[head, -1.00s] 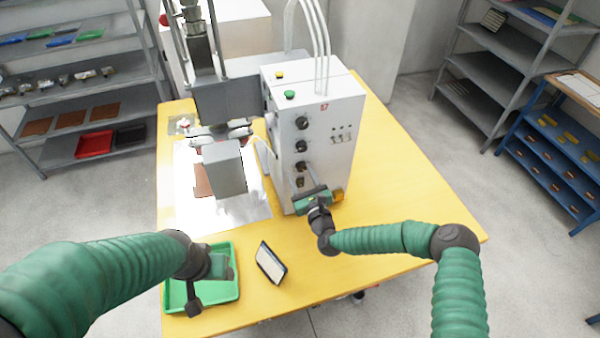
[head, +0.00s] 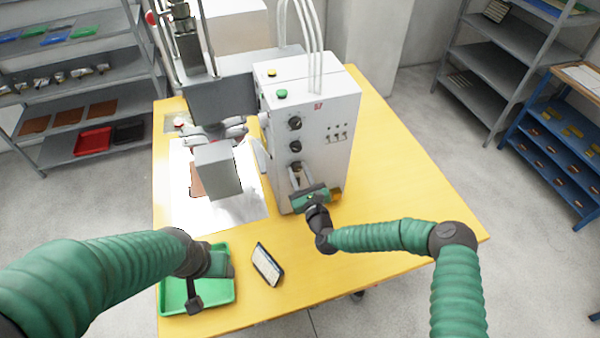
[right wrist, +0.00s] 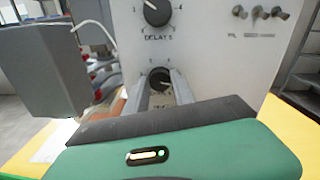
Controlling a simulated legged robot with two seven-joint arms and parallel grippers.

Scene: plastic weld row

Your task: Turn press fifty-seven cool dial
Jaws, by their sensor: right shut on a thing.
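The white press control box (head: 318,135), marked 57, stands on the yellow table with a column of black dials on its front. My right gripper (head: 296,170) is at the lowest visible dial. In the right wrist view its two fingers (right wrist: 161,78) are shut on the sides of this black dial (right wrist: 158,82). The dial's label is mostly hidden by the gripper. The dial above it (right wrist: 157,12) reads "DELAY S" and is untouched. My left gripper (head: 194,290) hangs over the green tray (head: 170,301); its finger gap is unclear.
Green and yellow buttons (head: 281,94) sit on top of the box, with hoses rising behind. The grey press head (head: 217,168) is left of it. The table's right side (head: 400,180) is clear.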

